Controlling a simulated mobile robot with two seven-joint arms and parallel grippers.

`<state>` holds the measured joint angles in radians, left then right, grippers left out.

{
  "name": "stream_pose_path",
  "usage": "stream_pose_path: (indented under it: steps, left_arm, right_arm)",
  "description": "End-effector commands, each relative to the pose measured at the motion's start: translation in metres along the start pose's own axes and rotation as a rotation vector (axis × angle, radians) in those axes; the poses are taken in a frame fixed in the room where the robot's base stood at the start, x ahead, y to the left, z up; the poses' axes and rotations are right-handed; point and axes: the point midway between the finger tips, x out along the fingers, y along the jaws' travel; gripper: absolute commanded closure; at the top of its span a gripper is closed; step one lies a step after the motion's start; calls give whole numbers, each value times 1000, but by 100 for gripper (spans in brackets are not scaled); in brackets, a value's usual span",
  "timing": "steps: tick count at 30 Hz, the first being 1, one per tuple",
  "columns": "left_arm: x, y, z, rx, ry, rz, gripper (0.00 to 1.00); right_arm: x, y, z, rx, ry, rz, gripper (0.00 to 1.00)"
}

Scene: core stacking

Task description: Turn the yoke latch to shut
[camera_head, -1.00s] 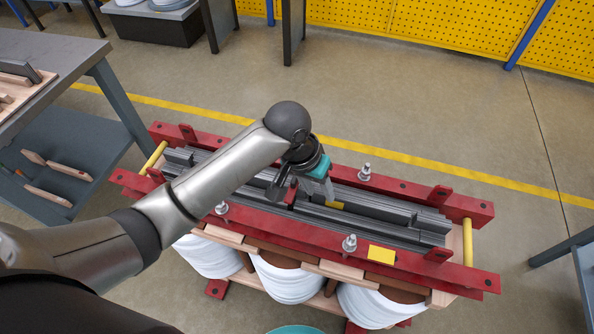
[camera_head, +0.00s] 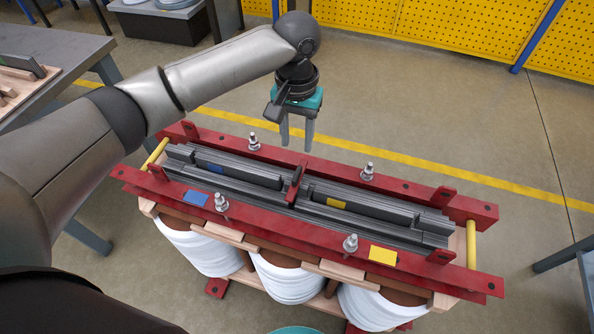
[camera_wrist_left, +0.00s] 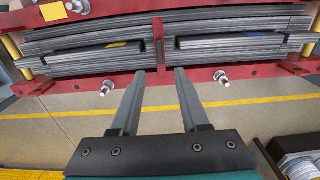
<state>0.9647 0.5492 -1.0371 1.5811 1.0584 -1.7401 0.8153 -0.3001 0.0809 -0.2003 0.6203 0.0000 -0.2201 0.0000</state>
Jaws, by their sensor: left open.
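The yoke latch (camera_head: 296,182), a small red bar, sits at the middle of the long core. It lies crosswise over the grey laminations (camera_head: 390,211), between the two red clamp beams (camera_head: 330,172). In the left wrist view the latch (camera_wrist_left: 158,42) also runs across the stack. My left gripper (camera_head: 296,148) is above and beyond the far beam, pointing down, apart from the latch. Its two fingers (camera_wrist_left: 158,72) are spread with nothing between them. My right gripper is out of view.
Upright bolts with nuts (camera_head: 367,172) stand on both beams. Blue (camera_head: 195,198) and yellow (camera_head: 382,254) plates mark the near beam. White coils (camera_head: 290,280) hang below. A grey workbench (camera_head: 50,45) stands at the left. The floor behind the core is clear.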

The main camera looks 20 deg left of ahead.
Motion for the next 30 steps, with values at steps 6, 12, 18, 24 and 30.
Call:
stream_pose_path:
  steps: [6, 12, 18, 24, 30]
  left_arm:
    - [53, 0, 1, 0, -2, -2, 55]
    - [89, 0, 0, 0, 0, -1, 55]
    - [108, 0, 0, 1, 1, -1, 55]
    - [111, 0, 0, 2, 3, 0, 55]
    - [111, 0, 0, 2, 2, 0, 61]
  right_arm:
    - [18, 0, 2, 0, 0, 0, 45]
    - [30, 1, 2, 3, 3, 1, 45]
    - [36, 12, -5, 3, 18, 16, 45]
    - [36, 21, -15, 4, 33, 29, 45]
    - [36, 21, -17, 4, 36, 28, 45]
